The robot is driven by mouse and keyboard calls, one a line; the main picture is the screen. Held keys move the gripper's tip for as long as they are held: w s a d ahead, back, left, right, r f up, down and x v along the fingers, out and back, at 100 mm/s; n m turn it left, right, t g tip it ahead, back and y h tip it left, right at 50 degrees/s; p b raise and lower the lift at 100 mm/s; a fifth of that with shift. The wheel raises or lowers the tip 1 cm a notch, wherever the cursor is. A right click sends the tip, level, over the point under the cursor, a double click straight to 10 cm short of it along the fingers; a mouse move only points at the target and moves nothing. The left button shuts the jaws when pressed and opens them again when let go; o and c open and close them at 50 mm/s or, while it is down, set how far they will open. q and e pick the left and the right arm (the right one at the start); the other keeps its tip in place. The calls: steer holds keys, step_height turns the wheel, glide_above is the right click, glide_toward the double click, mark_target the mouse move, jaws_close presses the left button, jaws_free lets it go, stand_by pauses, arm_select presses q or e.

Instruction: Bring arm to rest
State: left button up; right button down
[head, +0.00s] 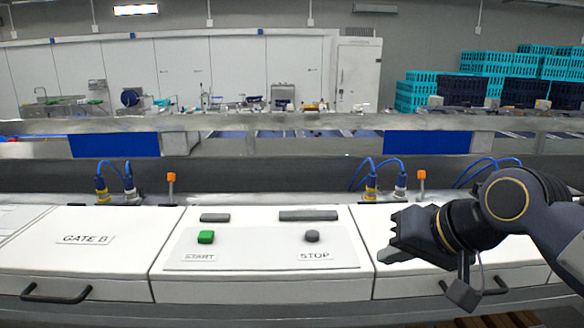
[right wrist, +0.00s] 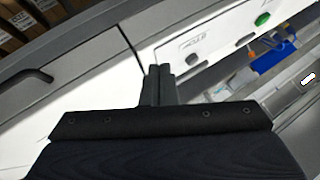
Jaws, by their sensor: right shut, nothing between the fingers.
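My right gripper (head: 388,240) comes in from the right in the head view. Its fingers point left over the white panel to the right of the control panel. In the right wrist view its two fingers (right wrist: 158,85) are together with nothing between them. The control panel (head: 262,272) carries a green START button (head: 206,237) and a grey STOP button (head: 312,236). The gripper is apart from both buttons, to the right of STOP. The green button also shows in the right wrist view (right wrist: 263,19). My left gripper is not in view.
A white panel marked GATE B (head: 85,240) with a dark handle (head: 56,297) is at the left. Behind the panels stand blue cables (head: 128,180) and a metal rail (head: 290,121). Teal crates (head: 417,92) are stacked at the back right. Space above the control panel is clear.

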steer(key=s+d+f+b, duration=0.1)
steer(key=s+d+f, duration=0.1)
steer(key=s+f, duration=0.7)
steer(key=s+d+f+g+h+b, duration=0.1)
steer(key=s+d+f, duration=0.2)
steer(key=s+f, duration=0.7)
step_height(320, 180, down, 5)
steer(key=shift+d+f+g+b, duration=0.1)
steer(key=shift+d+g+b, duration=0.05)
steer(key=shift+g+b, duration=0.15)
